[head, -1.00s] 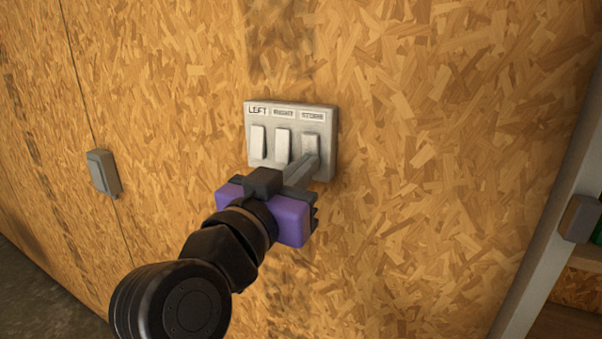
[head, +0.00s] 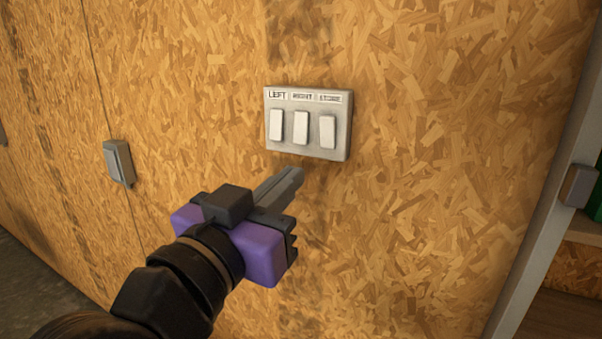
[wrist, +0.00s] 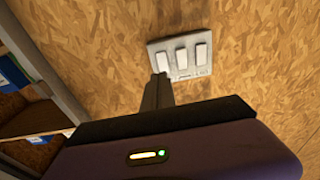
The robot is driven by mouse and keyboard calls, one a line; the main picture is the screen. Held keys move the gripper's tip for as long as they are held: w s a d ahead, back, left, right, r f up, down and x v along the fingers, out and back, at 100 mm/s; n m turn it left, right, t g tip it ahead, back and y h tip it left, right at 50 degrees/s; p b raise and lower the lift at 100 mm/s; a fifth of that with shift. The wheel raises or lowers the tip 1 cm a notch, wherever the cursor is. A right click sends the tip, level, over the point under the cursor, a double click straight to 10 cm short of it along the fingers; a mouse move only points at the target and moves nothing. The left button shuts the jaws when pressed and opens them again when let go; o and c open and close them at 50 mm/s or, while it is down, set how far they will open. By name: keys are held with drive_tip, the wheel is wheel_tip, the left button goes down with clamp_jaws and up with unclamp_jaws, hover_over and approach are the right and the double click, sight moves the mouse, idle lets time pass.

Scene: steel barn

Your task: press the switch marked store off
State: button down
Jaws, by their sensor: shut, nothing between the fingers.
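A pale switch plate (head: 309,151) is fixed to the chipboard wall, with three white rockers under labels LEFT, one that seems to read RIGHT, and STORE. The store switch (head: 327,132) is the rightmost rocker in the head view. In the wrist view the plate is turned over, and the store switch (wrist: 161,61) is the leftmost rocker. My gripper (head: 297,173) is shut and empty, below the plate and apart from it in the head view. In the wrist view its fingertips (wrist: 160,76) overlap the plate's lower left edge. I cannot tell clearly which way each rocker is tipped.
A grey box (head: 118,162) is on the wall to the left. At the right stand a pale upright post (head: 548,190) with a grey box (head: 579,186) on it and shelving (head: 585,228) beyond. The wall around the plate is clear.

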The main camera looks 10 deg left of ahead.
drive_tip(key=v, duration=0.2)
drive_tip(key=shift+s, duration=0.25)
drive_tip(key=shift+a, duration=0.1)
